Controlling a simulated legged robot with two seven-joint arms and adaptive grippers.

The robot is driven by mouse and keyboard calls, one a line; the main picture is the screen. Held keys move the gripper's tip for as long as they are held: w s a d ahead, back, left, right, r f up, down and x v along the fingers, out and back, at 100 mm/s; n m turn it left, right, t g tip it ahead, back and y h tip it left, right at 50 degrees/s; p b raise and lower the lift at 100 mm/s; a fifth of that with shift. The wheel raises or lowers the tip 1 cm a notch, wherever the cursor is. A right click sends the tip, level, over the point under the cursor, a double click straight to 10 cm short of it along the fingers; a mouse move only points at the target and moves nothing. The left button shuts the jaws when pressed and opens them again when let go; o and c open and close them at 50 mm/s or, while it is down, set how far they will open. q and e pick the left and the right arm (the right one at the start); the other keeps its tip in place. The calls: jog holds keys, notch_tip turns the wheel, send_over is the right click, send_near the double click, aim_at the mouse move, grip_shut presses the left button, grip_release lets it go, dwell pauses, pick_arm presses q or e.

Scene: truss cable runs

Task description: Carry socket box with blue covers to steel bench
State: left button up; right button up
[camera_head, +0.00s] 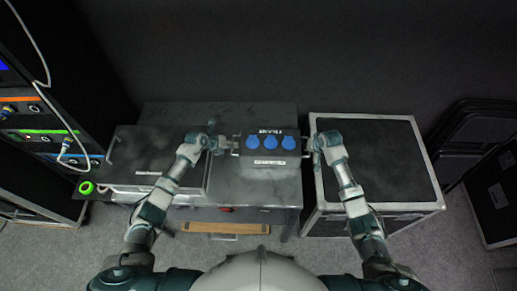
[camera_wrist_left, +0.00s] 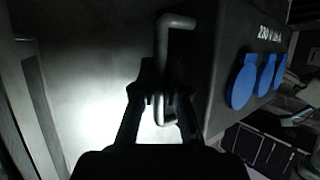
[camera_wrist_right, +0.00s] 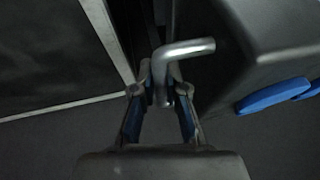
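The socket box (camera_head: 267,154) is dark, with three round blue covers in a row and white labels. The blue covers also show in the left wrist view (camera_wrist_left: 243,82) and partly in the right wrist view (camera_wrist_right: 272,97).
A black case with a metal rim (camera_head: 150,160) is at the bench's left side. A black flight case (camera_head: 385,160) stands to the right. A rack with cables (camera_head: 45,120) and a green ring (camera_head: 86,187) are at the far left. Bench top behind the box is clear.

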pick_arm(q)
jog(key=o, duration=0.4)
jog(key=shift+s+a+f, duration=0.15)
jog(key=shift+a+f, duration=0.15)
jog(key=shift+f, duration=0.15)
jog(key=shift+c, duration=0.2)
pick_arm(e)
jog(key=o, duration=0.4)
jog(key=shift+w+d, duration=0.1)
jog(key=shift+c, duration=0.2)
pick_arm(q)
jog(key=shift+a, duration=0.15)
pick_arm(e)
jog(key=shift+a, duration=0.2)
jog(key=shift+r, duration=0.1)
pick_arm(q)
jog(key=shift+a+r, duration=0.2)
jog(key=shift+r, duration=0.1)
pick_arm(e)
jog(key=shift+w, duration=0.1)
pick_arm(q)
jog(key=d+v, duration=0.1)
jog(key=v, duration=0.6)
jog(key=shift+r, duration=0.45)
pick_arm(e)
jog(key=a+v, duration=0.1)
jog(key=v, duration=1.1)
jog(key=shift+d, duration=0.1)
